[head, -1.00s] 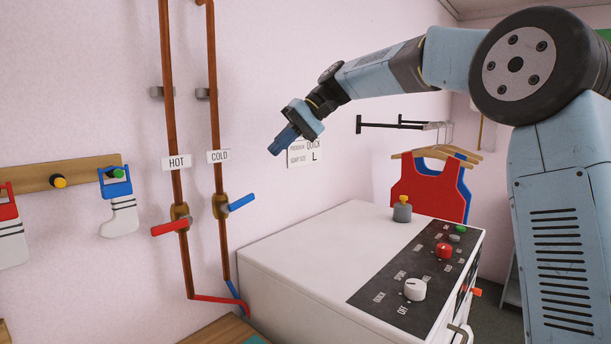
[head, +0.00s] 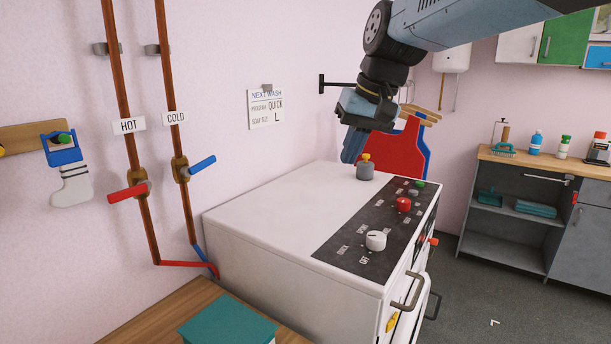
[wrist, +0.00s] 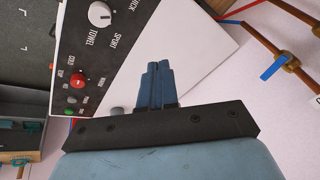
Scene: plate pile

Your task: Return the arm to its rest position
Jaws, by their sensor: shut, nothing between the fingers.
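My gripper (head: 352,146) hangs from the arm above the back of the white washing machine (head: 262,222) in the head view, fingers pointing down. In the wrist view my gripper (wrist: 158,72) has its two blue fingers together with nothing between them.
The machine's panel carries a white dial (head: 376,240) and a red knob (head: 403,205). The hot valve (head: 128,192) and cold valve (head: 202,166) are on wall pipes at left. Red and blue garments (head: 395,152) hang behind the gripper. Open floor (head: 480,290) lies at right.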

